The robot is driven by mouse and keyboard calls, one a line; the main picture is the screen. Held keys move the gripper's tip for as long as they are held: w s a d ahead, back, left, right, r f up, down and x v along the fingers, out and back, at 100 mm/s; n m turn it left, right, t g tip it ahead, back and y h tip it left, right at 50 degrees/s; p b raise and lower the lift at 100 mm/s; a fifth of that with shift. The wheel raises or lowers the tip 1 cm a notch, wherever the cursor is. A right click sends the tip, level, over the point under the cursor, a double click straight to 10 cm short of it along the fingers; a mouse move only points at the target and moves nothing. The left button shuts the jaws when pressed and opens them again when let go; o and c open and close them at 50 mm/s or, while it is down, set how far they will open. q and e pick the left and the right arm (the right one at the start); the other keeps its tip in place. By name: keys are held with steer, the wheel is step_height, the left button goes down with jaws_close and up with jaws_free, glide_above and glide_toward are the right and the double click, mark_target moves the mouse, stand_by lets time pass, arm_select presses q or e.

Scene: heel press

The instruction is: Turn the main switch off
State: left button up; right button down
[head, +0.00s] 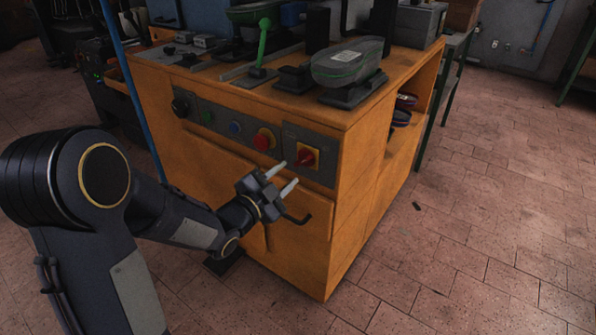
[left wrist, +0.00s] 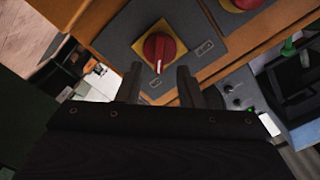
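The main switch (head: 307,157) is a red rotary knob on a yellow plate at the right end of the grey control panel (head: 222,122). In the left wrist view the red knob (left wrist: 158,47) sits just beyond my fingertips, between their lines. My left gripper (head: 281,178) is open and empty, just in front of and a little below and left of the switch in the head view. Its two fingers (left wrist: 158,82) show apart in the left wrist view, with no visible contact with the knob. My right gripper is not in view.
The panel also carries a red button on yellow (head: 264,139), a blue button (head: 235,128), a green button (head: 207,118) and a black knob (head: 180,107). A dark drawer handle (head: 297,219) lies close below my left gripper. The tiled floor (head: 480,220) at right is mostly clear.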

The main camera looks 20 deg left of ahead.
mark_target(300, 163)
arm_select(q)
steer(key=x, duration=0.6)
steer(key=shift+c, duration=0.4)
jaws_close()
